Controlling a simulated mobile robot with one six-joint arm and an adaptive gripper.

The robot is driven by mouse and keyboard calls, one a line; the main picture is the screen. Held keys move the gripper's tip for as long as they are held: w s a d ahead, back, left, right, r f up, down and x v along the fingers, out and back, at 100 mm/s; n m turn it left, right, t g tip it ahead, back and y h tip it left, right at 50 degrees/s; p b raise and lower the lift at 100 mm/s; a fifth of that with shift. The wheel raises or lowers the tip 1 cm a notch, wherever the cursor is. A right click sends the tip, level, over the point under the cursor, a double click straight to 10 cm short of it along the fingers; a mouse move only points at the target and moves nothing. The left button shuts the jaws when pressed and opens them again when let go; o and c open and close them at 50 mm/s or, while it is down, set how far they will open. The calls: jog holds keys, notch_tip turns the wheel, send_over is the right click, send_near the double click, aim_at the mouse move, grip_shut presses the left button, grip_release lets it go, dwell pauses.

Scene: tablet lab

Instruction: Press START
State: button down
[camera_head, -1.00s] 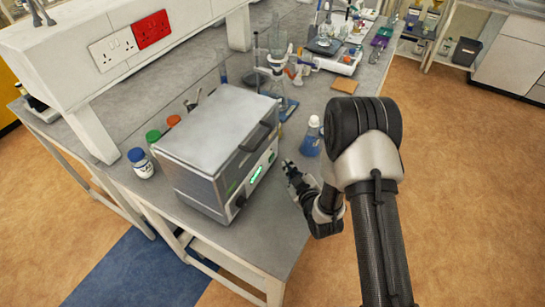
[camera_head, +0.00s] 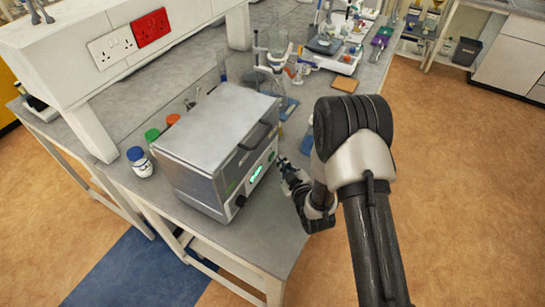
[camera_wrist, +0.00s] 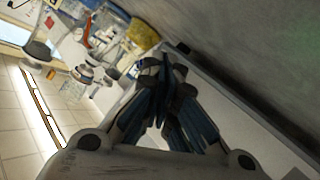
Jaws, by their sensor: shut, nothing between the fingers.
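A grey metal box-shaped machine (camera_head: 216,140) with a dark handle stands on the bench. Its front panel (camera_head: 250,182) carries a lit green display (camera_head: 257,173) and a dark knob (camera_head: 241,201). No START label is readable at this size. My gripper (camera_head: 284,167) is beside the right end of the panel, very close to it; I cannot tell if it touches. In the wrist view my gripper (camera_wrist: 165,70) is shut and empty, with the machine's blurred grey side (camera_wrist: 240,50) filling the right. The fingers hide part of the panel's right end.
A blue-liquid bottle (camera_head: 308,142) is partly hidden behind my arm. Glassware (camera_head: 277,65) and a balance (camera_head: 325,43) stand farther back. Blue-, green- and orange-capped jars (camera_head: 140,162) are left of the machine. The bench top (camera_head: 262,240) in front is clear.

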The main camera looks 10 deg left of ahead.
dwell(0.8)
jog(key=shift+w+a+b, duration=0.15)
jog(key=shift+a+b, duration=0.2)
jog(key=shift+a, duration=0.05)
jog(key=shift+w+a, duration=0.15)
jog(key=shift+a, duration=0.2)
dwell(0.4)
jog(key=shift+d, duration=0.1)
jog(key=shift+s+d+b, duration=0.3)
jog(key=shift+d+b, duration=0.2)
jog(key=shift+d, duration=0.15)
jog(key=shift+s+d+b, duration=0.15)
jog(key=shift+s+d, duration=0.15)
jog(key=shift+d, duration=0.5)
jog(key=shift+s+d+b, duration=0.2)
jog(key=shift+s+d, duration=0.05)
jog(key=shift+d, duration=0.55)
jog(key=shift+s+d+b, duration=0.15)
jog(key=shift+s+d, duration=0.15)
jog(key=shift+d, duration=0.5)
